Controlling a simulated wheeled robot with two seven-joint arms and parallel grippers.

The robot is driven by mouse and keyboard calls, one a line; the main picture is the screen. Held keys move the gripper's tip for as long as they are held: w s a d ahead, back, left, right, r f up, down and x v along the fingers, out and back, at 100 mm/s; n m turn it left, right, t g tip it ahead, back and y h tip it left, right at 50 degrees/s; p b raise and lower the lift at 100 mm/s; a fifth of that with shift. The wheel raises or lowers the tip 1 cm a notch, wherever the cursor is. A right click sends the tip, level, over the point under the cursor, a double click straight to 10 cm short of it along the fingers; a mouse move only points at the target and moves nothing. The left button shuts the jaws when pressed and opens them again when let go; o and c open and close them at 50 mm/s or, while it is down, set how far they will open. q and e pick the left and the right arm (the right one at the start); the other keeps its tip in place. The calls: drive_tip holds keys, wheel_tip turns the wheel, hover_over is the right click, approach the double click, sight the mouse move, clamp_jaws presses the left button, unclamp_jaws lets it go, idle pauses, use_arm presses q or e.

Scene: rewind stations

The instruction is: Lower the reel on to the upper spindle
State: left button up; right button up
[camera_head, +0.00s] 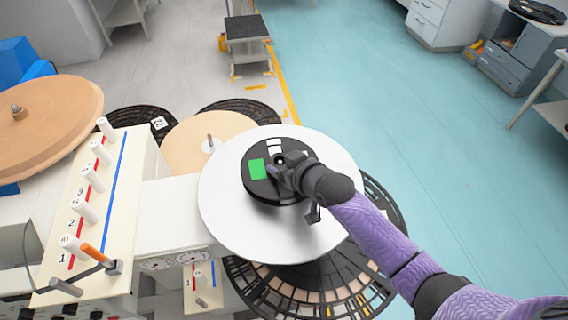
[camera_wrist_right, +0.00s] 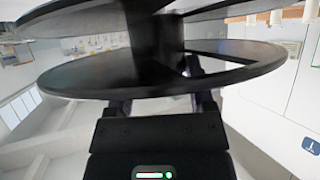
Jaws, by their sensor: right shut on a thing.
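A small black reel (camera_head: 258,192) with a green label and white labels is over the large silver disc (camera_head: 225,215) in the head view. My right gripper (camera_head: 284,175) is shut on the reel near its middle, reaching in from the lower right. In the right wrist view the reel (camera_wrist_right: 160,72) shows two black flanges and a dark hub, with my gripper (camera_wrist_right: 163,103) at the nearer flange. The upper spindle cannot be made out; the reel and gripper cover the disc's middle. I cannot tell whether the reel touches the disc. My left gripper is not in view.
A cream panel (camera_head: 110,185) with white knobs and an orange-handled lever stands left. A tan disc with a thin pin (camera_head: 185,140) lies behind the silver disc. Black slotted reels (camera_head: 290,290) lie below it. The teal floor (camera_head: 380,110) at right is mostly clear.

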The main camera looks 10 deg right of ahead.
drive_tip(key=shift+s, duration=0.1)
drive_tip(key=shift+f+b, duration=0.4)
drive_tip(key=shift+f, duration=0.15)
drive_tip(key=o, duration=1.3)
drive_tip(key=shift+o, duration=0.2)
drive_tip(key=shift+r, duration=0.1)
drive_tip(key=shift+s+d+r+p, duration=0.1)
drive_tip(key=shift+s+r+p, duration=0.1)
drive_tip(key=shift+r+p, duration=0.2)
drive_tip(key=shift+s+d+r+p, duration=0.15)
drive_tip(key=shift+r+p, duration=0.15)
drive_tip(key=shift+r, duration=0.15)
drive_tip(key=p+v, duration=0.1)
drive_tip(key=v, duration=1)
drive_tip(key=shift+f, duration=0.1)
